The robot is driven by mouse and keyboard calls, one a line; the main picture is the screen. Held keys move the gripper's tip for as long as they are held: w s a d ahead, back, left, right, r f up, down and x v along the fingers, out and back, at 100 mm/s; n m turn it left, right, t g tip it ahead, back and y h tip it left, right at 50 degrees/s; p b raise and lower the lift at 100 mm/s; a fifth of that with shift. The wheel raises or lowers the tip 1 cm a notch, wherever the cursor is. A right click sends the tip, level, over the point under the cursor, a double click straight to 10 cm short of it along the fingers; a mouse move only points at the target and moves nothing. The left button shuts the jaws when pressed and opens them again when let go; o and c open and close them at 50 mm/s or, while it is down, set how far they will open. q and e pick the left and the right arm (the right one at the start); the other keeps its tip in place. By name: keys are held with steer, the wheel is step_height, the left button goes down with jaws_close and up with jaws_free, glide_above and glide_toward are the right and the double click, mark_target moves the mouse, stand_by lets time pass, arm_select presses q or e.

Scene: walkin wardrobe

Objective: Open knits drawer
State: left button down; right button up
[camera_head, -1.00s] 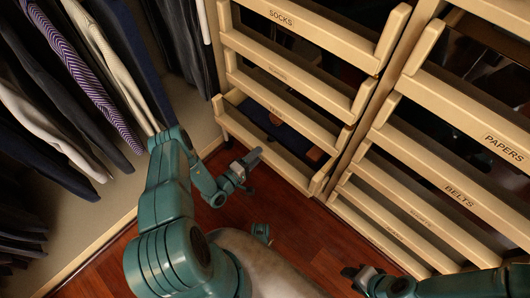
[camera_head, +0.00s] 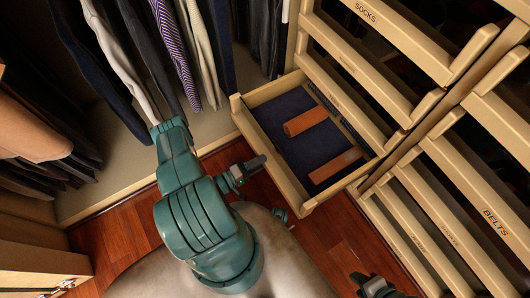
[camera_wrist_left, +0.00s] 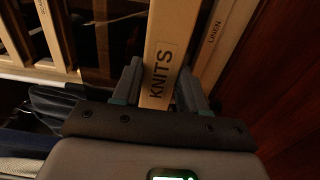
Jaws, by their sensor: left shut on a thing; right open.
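The knits drawer (camera_head: 288,184) is a pale wooden drawer, pulled well out of the cabinet in the head view. Its front, labelled KNITS (camera_wrist_left: 163,72), shows between the fingers in the left wrist view. My left gripper (camera_head: 256,163) is shut on the drawer's front edge; its fingers (camera_wrist_left: 158,90) lie on both sides of the panel. My right gripper (camera_head: 372,283) is open and empty at the bottom, over the floor, apart from the drawers.
Two orange-brown pieces (camera_head: 305,121) lie on dark blue cloth (camera_head: 294,149) in the drawer. The closed socks drawer (camera_head: 400,35) is above, belts drawer (camera_head: 487,207) to the right. Clothes (camera_head: 165,50) hang left. Red wood floor (camera_head: 125,232) is clear.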

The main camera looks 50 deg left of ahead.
arm_select(q)
steer(key=shift+s+a, duration=0.1)
steer(key=shift+s, duration=0.4)
arm_select(e)
steer(key=shift+s+a+r, duration=0.1)
steer(key=shift+s, duration=0.4)
arm_select(q)
steer(key=c, duration=0.6)
jaws_free()
steer(key=shift+w+f, duration=0.1)
arm_select(e)
steer(key=shift+w, duration=0.2)
arm_select(q)
steer(key=s, duration=1.1)
steer(key=s+a+p, duration=0.1)
steer(key=s, duration=0.4)
steer(key=shift+s+a, duration=0.1)
steer(key=shift+s, duration=0.05)
arm_select(e)
steer(key=shift+r, duration=0.55)
steer(key=shift+s, duration=0.1)
